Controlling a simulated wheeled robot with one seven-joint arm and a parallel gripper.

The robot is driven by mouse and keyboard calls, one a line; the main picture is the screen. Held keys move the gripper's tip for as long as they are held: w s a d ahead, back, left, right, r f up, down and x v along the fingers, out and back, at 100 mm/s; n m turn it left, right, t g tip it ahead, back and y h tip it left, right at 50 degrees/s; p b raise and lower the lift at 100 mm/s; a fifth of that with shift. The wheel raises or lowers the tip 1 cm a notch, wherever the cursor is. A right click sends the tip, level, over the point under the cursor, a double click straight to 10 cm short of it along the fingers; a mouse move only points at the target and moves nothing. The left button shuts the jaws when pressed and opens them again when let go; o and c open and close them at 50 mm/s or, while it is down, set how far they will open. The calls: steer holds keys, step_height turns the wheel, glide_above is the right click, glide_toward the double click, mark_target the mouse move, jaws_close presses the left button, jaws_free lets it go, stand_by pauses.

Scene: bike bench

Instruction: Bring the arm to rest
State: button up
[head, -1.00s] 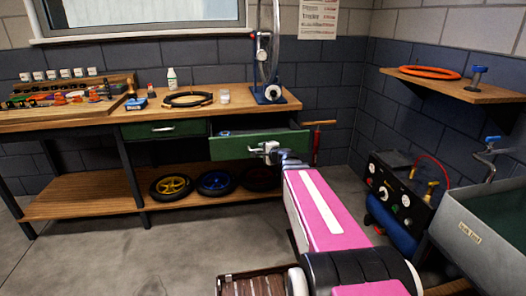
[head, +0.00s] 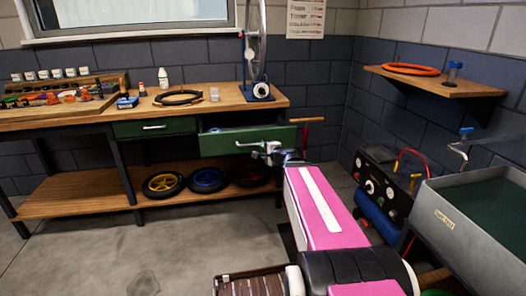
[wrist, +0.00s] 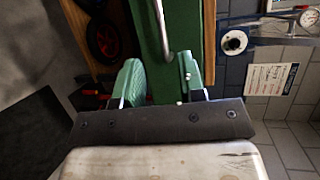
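My gripper (head: 262,150) is in front of the right green drawer (head: 222,145) under the bench. That drawer is pulled out, and part of its inside shows. In the wrist view the two green fingers of my gripper (wrist: 160,82) are apart, with nothing clasped between them. The drawer's metal handle (wrist: 161,25) shows just ahead of the gap, against the green drawer front (wrist: 144,25). I cannot tell exactly how far the fingertips are from the handle. My arm reaches forward and low from the base, its pink links in view.
The left drawer (head: 155,127) is shut. Wheels (head: 208,180) lie on the lower shelf (head: 85,192). A grey sink (head: 450,222) and a black gauge unit (head: 380,182) stand to the right, below a wall shelf (head: 440,84). The floor (head: 90,255) at left is clear.

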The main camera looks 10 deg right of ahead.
steer(key=s+a+f+n+g+h, duration=0.1)
steer(key=s+a+f+n+g, duration=0.2)
steer(key=s+f+n+g, duration=0.4)
steer(key=s+a+f+n+g+h, duration=0.1)
steer(key=s+a+f+n+g, duration=0.3)
steer(key=f, duration=0.5)
steer(key=s+d+f+n+g+h, duration=0.3)
steer(key=s+d+f+h, duration=0.1)
steer(key=s, duration=0.3)
steer(key=shift+s+d+f, duration=0.25)
steer(key=shift+d+f, duration=0.1)
steer(key=shift+d, duration=0.3)
